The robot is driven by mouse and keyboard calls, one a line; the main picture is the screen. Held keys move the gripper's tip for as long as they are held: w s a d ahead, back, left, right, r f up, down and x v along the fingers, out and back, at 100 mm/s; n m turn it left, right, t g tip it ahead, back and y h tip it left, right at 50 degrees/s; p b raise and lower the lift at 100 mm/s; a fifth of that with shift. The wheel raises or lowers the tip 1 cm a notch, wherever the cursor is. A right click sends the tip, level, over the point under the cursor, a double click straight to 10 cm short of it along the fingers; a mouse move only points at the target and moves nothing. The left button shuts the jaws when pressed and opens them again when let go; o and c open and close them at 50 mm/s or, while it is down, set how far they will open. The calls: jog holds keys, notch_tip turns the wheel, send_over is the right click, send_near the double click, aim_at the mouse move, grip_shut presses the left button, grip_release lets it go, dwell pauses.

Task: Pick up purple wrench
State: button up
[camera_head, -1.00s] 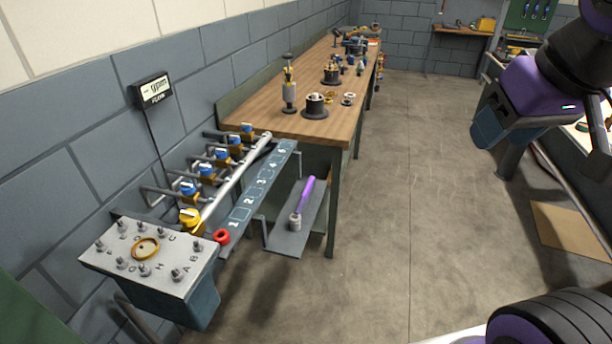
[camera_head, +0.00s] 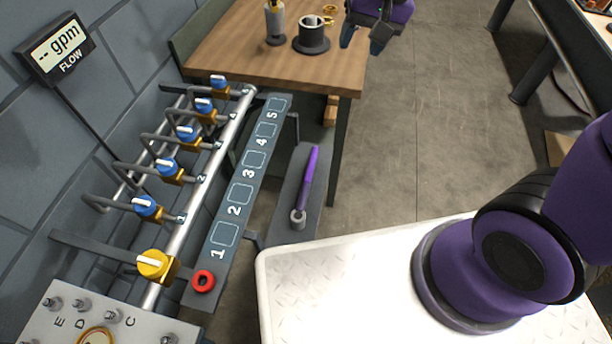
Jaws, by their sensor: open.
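The purple wrench (camera_head: 309,178) lies on a narrow grey shelf (camera_head: 287,214), just right of the numbered strip. Its grey ring-shaped head (camera_head: 298,217) points toward me and its purple handle points away. My gripper (camera_head: 361,38) is at the top of the view, over the right end of the wooden bench, with its two dark fingers apart and nothing seen between them. It is well beyond the wrench and apart from it.
A pipe manifold with blue-handled valves (camera_head: 187,132) and a yellow valve (camera_head: 154,265) stands left of the numbered strip (camera_head: 241,193). A red ring (camera_head: 203,281) lies at its near end. The wooden bench (camera_head: 233,57) carries metal parts. My white base top fills the lower right.

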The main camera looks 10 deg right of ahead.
jog(key=w+a+f+m+g, duration=0.1)
jog(key=w+a+f, duration=0.15)
jog(key=f, duration=0.35)
jog(key=w+a+f, duration=0.1)
jog(key=a+f, duration=0.2)
jog(key=f, duration=0.3)
jog(key=m+g+h, duration=0.1)
jog(key=h, duration=0.1)
send_over(312, 161)
jog(key=w, duration=0.1)
notch_tip(312, 161, down, 14)
jog(key=f, duration=0.6)
jog(key=shift+s+a, duration=0.1)
jog(key=shift+a, duration=0.1)
jog(key=f, duration=0.4)
jog(key=shift+s+d+f, duration=0.15)
jog(key=shift+s+d, duration=0.05)
jog(key=shift+s, duration=0.15)
jog(key=shift+f, duration=0.55)
jog(key=shift+c, duration=0.2)
grip_shut()
